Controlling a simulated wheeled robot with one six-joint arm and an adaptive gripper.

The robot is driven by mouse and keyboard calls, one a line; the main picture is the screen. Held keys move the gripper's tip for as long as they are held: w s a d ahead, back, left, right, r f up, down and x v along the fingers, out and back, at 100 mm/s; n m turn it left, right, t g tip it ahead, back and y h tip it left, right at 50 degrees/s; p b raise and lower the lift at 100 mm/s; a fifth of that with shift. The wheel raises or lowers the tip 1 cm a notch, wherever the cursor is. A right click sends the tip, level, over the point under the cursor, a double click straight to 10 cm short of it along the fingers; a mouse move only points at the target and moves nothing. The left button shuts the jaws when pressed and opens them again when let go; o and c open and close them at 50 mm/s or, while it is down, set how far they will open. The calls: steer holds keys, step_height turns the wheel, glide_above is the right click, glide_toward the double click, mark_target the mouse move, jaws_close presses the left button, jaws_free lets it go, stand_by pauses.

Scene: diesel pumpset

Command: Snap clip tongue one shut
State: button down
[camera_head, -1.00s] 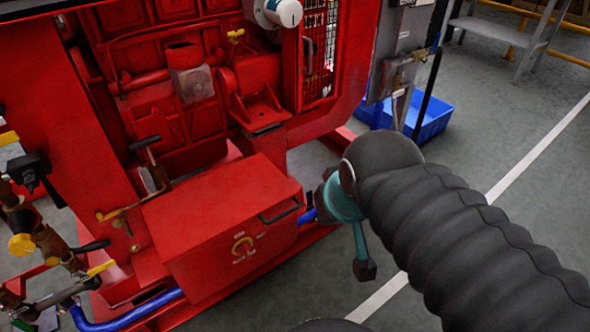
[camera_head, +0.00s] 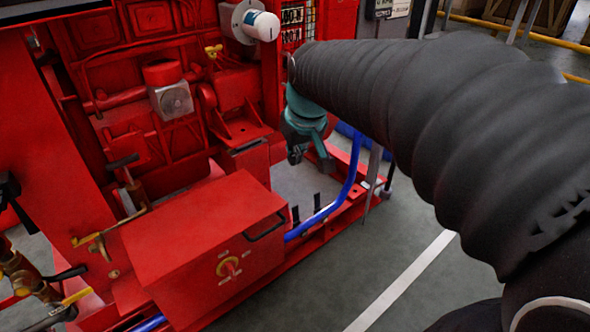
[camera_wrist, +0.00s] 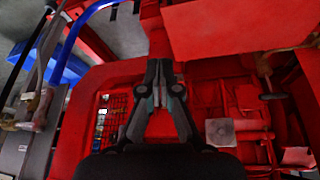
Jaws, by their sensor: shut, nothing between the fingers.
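My gripper (camera_head: 312,160) hangs below the teal wrist in the head view, beside the red engine frame and above the pale floor patch. It is shut and empty; its fingers also meet in the wrist view (camera_wrist: 160,80). Two small dark upright strips stand near the blue hose (camera_head: 345,187), a left one (camera_head: 296,214) and a right one (camera_head: 317,202). They look like clip tongues, but I cannot tell which is tongue one. Both stand below my gripper in the picture, apart from it.
A red box (camera_head: 205,240) with a black handle and a red knob stands left of the strips. The red skid rail (camera_head: 330,218) runs along the hose. A white cylinder (camera_head: 258,24) sticks out above. Grey floor (camera_head: 400,235) at the right is clear.

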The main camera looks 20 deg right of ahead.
steer(key=w+d+f+b, duration=0.1)
steer(key=w+d+f, duration=0.1)
steer(key=w, duration=0.3)
steer(key=w+d+f, duration=0.2)
steer(key=w, duration=0.3)
steer(key=n+g+y+b, duration=0.1)
steer(key=n+g+b, duration=0.15)
steer(key=b, duration=0.25)
glide_above(317, 200)
steer(key=w, duration=0.3)
steer(key=s+d+f+x, duration=0.1)
steer(key=s+x, duration=0.2)
steer(key=x, duration=1.1)
steer(key=s+d+x, duration=0.1)
steer(key=s+x, duration=0.1)
steer(key=x, duration=1.2)
steer(key=shift+w+a+f+t, duration=0.15)
steer(key=shift+a+f+t, duration=0.1)
steer(key=shift+a, duration=0.05)
steer(key=shift+f, duration=0.1)
step_height(317, 200, down, 9)
steer(key=s, duration=0.1)
steer(key=shift+s+d+b, duration=0.25)
steer(key=shift+d+b, duration=0.05)
steer(key=shift+b, duration=0.15)
steer(key=shift+s+d, duration=0.1)
